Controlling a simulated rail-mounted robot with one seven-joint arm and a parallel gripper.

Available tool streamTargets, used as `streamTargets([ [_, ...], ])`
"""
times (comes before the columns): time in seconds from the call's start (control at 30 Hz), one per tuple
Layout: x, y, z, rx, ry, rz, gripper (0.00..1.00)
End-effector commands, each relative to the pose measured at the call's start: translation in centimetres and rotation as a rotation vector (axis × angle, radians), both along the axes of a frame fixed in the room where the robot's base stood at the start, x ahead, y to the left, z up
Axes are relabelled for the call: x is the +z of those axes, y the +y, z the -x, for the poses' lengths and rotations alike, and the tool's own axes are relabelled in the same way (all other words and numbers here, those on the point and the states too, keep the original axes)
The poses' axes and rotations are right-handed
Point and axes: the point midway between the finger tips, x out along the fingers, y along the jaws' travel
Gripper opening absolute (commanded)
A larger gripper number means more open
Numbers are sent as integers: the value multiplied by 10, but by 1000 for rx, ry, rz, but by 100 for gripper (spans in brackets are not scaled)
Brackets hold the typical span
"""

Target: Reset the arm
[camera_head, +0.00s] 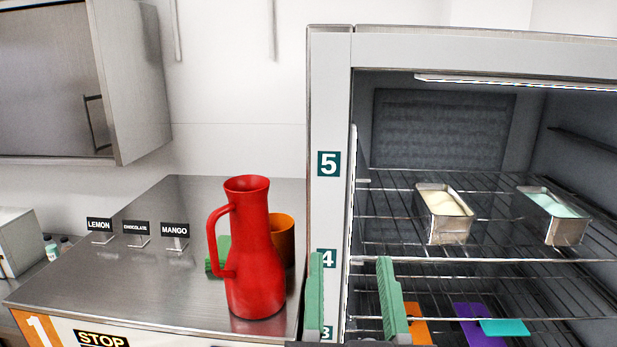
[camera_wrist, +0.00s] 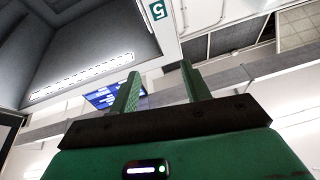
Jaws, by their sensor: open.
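My gripper (camera_head: 354,300) shows at the bottom middle of the head view, with two green fingers pointing up and spread apart. It is open with nothing between the fingers. In the wrist view my gripper (camera_wrist: 160,90) points up past the top edge of the freezer cabinet (camera_wrist: 95,55) toward the ceiling. In the head view the fingers are in front of the left post of the open freezer (camera_head: 330,100) and its lower shelves.
A red pitcher (camera_head: 255,260) stands on the steel counter (camera_head: 100,265) left of my gripper, before an orange cup (camera_head: 284,238). LEMON, CHOCOLATE and MANGO signs (camera_head: 174,230) stand further left. Metal tubs (camera_head: 447,228) (camera_head: 566,230) sit on the freezer's upper shelf; coloured pieces (camera_head: 478,325) lie lower.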

Motion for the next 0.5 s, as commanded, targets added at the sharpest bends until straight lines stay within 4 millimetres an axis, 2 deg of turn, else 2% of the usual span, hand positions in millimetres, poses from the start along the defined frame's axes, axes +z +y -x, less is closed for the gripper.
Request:
streamTargets([
  [0.03,23,19,17,17,-62,24,47],
  [0.1,43,37,38,30,-131,49,47],
  [0.2,58,51,56,40,-191,69,47],
  [0.3,63,55,62,42,-210,74,47],
  [0.5,62,54,62,41,-209,74,47],
])
